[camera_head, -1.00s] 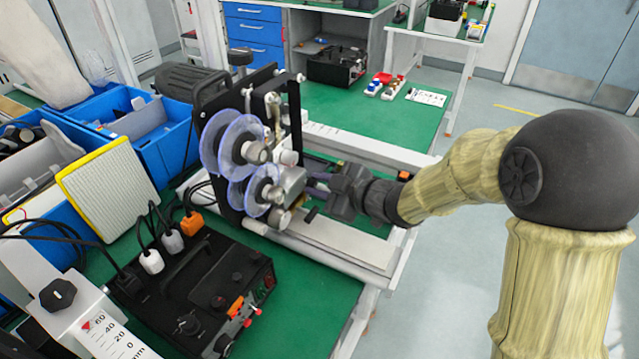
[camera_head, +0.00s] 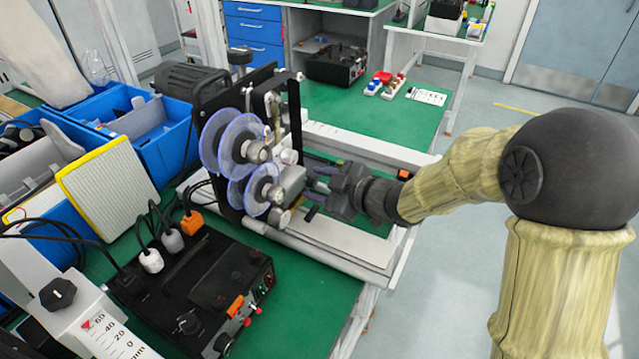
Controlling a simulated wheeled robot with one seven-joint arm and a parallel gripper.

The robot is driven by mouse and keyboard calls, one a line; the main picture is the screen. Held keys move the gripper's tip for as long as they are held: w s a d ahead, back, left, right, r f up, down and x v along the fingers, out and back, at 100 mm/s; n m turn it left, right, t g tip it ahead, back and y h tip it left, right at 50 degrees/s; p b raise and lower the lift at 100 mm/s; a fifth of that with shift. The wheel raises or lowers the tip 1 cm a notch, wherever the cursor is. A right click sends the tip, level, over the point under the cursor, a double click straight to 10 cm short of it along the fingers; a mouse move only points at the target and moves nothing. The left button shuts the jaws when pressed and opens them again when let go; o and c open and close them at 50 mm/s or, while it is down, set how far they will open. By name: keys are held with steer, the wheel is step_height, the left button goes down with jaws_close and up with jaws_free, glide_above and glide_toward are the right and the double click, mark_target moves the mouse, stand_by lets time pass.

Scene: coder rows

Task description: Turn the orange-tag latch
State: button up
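My gripper (camera_head: 309,180) reaches in from the right, at a grey metal block (camera_head: 291,181) beside the lower reel. Its two dark fingers look apart, with their tips close to the block; I cannot tell whether they touch it. A small black lever-like part (camera_head: 312,213) shows just below the fingers. I cannot make out a latch with an orange tag for certain; the gripper and reels may hide it. A small orange piece (camera_head: 403,174) shows behind my wrist.
A black control box (camera_head: 200,290) with an orange plug (camera_head: 191,223) and cables stands in front left. Blue bins (camera_head: 160,135) and a yellow-framed filter panel (camera_head: 108,187) are at the left.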

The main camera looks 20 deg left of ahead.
step_height(320, 180, up, 10)
steer(key=p, duration=0.3)
stand_by(0.3)
steer(key=shift+r, duration=0.1)
stand_by(0.3)
